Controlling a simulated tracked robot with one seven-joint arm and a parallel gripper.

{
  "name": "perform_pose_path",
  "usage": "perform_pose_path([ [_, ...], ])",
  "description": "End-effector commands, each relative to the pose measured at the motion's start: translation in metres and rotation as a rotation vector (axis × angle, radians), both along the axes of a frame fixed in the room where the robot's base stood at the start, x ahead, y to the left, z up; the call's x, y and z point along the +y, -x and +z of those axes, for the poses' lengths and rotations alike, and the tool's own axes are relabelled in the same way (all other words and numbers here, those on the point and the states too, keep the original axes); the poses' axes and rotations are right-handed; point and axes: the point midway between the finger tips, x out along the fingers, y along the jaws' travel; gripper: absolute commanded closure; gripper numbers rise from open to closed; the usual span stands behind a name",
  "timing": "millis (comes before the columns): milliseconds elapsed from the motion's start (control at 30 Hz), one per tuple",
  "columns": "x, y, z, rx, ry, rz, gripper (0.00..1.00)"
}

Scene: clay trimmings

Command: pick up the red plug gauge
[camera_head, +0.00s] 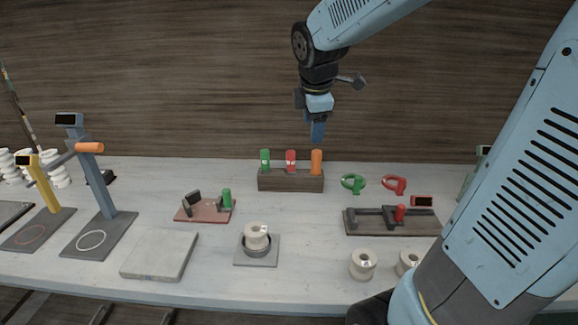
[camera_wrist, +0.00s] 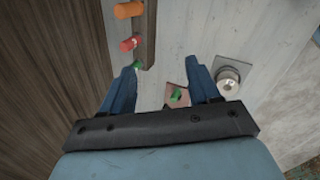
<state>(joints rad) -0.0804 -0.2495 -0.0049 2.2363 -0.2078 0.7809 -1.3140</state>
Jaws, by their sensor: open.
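The red plug gauge (camera_head: 291,160) stands upright in a dark wooden block (camera_head: 290,182), between a green plug (camera_head: 265,160) and an orange plug (camera_head: 316,161). The red plug gauge also shows in the wrist view (camera_wrist: 131,44), up and left of the jaws. My gripper (camera_head: 318,132) hangs above the block, over its right end in the head view. In the wrist view my gripper (camera_wrist: 162,72) is open with nothing between its fingers. The left finger partly covers the green plug there. The lower ends of the plugs are hidden in the block.
A green ring gauge (camera_head: 353,184) and a red ring gauge (camera_head: 394,184) lie right of the block. A dark fixture (camera_head: 390,226) stands in front of them. A small red-based fixture (camera_head: 205,212) and a white cylinder on a grey plate (camera_head: 256,262) are nearer. A wooden wall rises behind.

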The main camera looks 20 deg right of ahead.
Motion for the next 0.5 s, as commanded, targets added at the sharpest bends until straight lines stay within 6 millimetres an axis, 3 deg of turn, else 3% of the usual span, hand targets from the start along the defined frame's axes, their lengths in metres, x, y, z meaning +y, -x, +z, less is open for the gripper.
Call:
perform_pose_path([
  [100,0.004,-0.037,-0.015,0.054,0.122,0.248,0.39],
  [300,0.012,-0.092,-0.044,0.139,0.309,0.658,0.39],
  [500,0.018,-0.125,-0.066,0.196,0.427,0.929,0.39],
])
